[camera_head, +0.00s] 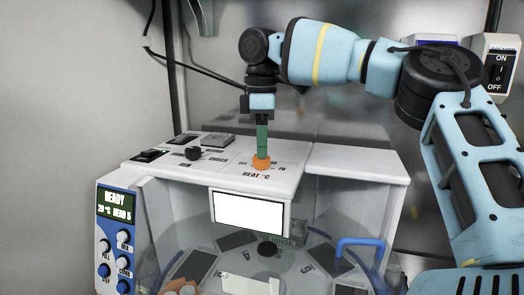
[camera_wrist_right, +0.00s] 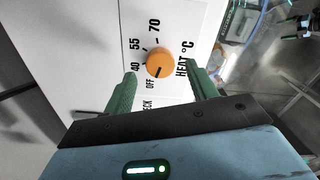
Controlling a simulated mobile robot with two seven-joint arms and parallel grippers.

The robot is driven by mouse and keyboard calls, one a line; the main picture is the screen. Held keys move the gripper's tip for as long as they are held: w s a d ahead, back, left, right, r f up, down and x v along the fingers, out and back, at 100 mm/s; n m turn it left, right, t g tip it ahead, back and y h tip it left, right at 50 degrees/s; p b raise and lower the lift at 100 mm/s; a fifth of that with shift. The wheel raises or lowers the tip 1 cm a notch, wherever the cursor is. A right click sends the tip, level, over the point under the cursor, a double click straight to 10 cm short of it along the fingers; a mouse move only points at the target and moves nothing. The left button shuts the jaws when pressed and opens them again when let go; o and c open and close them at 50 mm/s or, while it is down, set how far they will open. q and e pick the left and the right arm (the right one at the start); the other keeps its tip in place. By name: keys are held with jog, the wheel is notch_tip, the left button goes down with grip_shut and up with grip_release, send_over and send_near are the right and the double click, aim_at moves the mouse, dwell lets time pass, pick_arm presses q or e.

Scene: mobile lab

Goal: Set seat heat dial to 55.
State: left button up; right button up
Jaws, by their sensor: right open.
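The orange heat dial (camera_head: 261,163) sits on the white top panel of the machine, above the label HEAT °C. In the right wrist view the dial (camera_wrist_right: 159,63) has marks OFF, 40, 55 and 70 around it. Its small dark pointer line seems to face the OFF side. My right gripper (camera_head: 262,151) points down over the dial. In the right wrist view its green fingers (camera_wrist_right: 159,73) are open, one on each side of the dial, with visible gaps. I cannot tell whether the fingertips reach down to the dial's height. My left gripper is not in view.
A black knob (camera_head: 193,153) and switches stand left of the dial on the same panel. A display (camera_head: 117,205) at the left reads READY. A blank white screen (camera_head: 247,212) hangs below the dial, above a glass-covered carousel. An ON/OFF switch box (camera_head: 497,72) is at the upper right.

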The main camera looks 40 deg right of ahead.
aim_at(261, 162)
jog(key=shift+f, duration=1.4)
jog(key=c, duration=1)
